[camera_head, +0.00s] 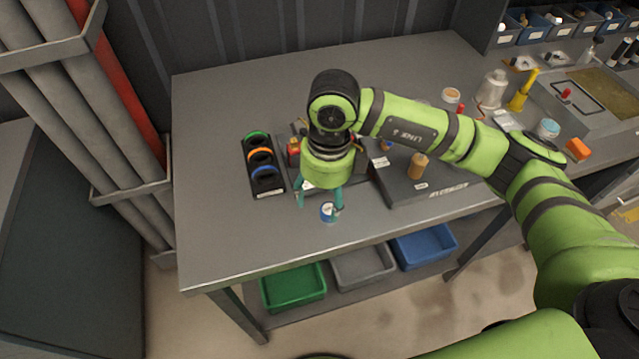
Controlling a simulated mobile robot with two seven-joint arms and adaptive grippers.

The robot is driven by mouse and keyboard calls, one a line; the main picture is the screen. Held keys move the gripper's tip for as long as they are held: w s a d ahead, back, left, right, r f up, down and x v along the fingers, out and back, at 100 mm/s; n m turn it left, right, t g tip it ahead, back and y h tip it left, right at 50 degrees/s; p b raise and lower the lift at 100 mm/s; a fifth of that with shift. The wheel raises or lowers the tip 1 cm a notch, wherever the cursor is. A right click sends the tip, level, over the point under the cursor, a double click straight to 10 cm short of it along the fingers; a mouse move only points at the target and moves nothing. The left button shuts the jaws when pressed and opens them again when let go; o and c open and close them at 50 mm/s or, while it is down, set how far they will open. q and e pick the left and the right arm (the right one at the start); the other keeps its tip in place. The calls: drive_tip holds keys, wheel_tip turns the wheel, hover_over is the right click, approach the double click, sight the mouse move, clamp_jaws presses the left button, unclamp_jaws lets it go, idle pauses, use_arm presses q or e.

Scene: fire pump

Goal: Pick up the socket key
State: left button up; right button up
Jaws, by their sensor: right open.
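My right gripper (320,203) points down above the front part of the grey workbench (235,232). Its teal fingers are apart. A small round blue-and-white item (327,211) shows between and just behind the fingertips, close to the right finger. I cannot tell whether the finger touches it. I cannot make out the socket key for certain; this small item may be its top end, and the gripper and wrist hide part of the bench behind them. My left gripper is not in view.
A black holder (263,167) with green, orange and blue rings stands left of the gripper. A dark grey block (422,178) bearing a tan cylinder (417,165) lies to the right. Bottles and jars crowd the back right. Green (293,288) and blue (424,246) bins sit below. The bench's left part is clear.

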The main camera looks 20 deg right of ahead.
sight(329, 209)
drive_tip(key=shift+w+d+h, duration=0.4)
drive_tip(key=shift+w+d, duration=0.3)
drive_tip(key=shift+s+d+f+p, duration=0.1)
drive_tip(key=shift+d+f+p, duration=0.05)
drive_tip(key=shift+p, duration=0.15)
drive_tip(key=shift+s+f+p, duration=0.6)
drive_tip(key=f+p, duration=0.1)
drive_tip(key=f, duration=0.1)
drive_tip(key=shift+w+f+p, duration=0.3)
drive_tip(key=shift+p, duration=0.05)
drive_tip(key=shift+w+f, duration=0.2)
drive_tip(key=shift+f, duration=0.95)
drive_tip(key=c, duration=1.2)
drive_tip(key=shift+c, duration=0.2)
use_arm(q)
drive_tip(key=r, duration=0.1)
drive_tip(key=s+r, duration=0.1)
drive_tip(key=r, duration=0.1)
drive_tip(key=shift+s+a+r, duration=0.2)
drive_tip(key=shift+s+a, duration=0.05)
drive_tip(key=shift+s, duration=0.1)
